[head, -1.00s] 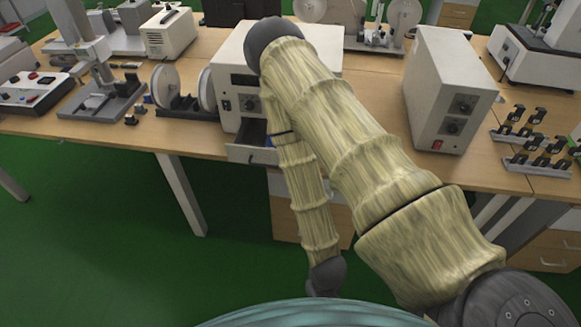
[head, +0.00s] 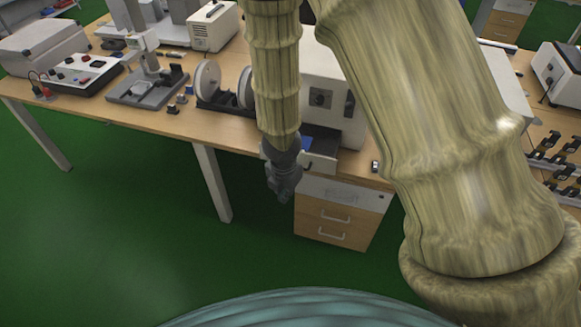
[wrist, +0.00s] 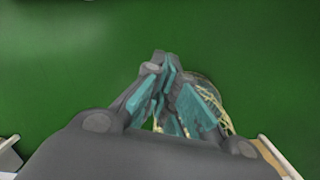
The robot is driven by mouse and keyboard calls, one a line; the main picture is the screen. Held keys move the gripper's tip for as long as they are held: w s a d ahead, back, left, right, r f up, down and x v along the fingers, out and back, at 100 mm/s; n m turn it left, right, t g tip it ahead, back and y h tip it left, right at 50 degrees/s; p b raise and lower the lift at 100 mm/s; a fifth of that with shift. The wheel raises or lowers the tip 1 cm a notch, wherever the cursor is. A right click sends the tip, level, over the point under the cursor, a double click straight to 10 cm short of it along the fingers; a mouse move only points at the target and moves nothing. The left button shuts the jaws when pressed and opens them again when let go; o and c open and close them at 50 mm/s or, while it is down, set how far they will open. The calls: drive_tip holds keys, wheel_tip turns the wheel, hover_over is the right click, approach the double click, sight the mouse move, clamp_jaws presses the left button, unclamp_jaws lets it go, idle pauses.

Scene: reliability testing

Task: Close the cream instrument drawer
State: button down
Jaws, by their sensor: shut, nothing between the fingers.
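The cream instrument (head: 345,75) stands on the wooden bench, partly covered by my arm. Its drawer (head: 321,163) at the lower front is pulled out, with a blue item (head: 303,144) inside. My gripper (head: 282,196) hangs pointing down in front of the bench edge, just left of the drawer front, and hides the drawer's left part. I cannot tell whether it touches the drawer. In the wrist view the gripper's teal-padded fingers (wrist: 164,62) are together and empty above the green floor. The drawer cannot be made out there.
A wooden drawer cabinet (head: 342,215) with handles stands under the bench, below the instrument. Two pale reels (head: 208,78) on a dark base stand left of the instrument. A small dark block (head: 375,166) sits near the bench edge. The green floor in front is clear.

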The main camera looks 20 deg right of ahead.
drive_tip(key=w+r+n+t+h, duration=0.1)
drive_tip(key=w+r+n, duration=0.2)
drive_tip(key=w+r, duration=0.15)
drive_tip(key=w+d+f, duration=0.4)
drive_tip(key=w+f, duration=0.2)
drive_tip(key=f, duration=0.3)
drive_tip(key=shift+d+t+b, duration=0.25)
drive_tip(key=shift+t+b, duration=0.05)
drive_tip(key=shift+f, duration=0.1)
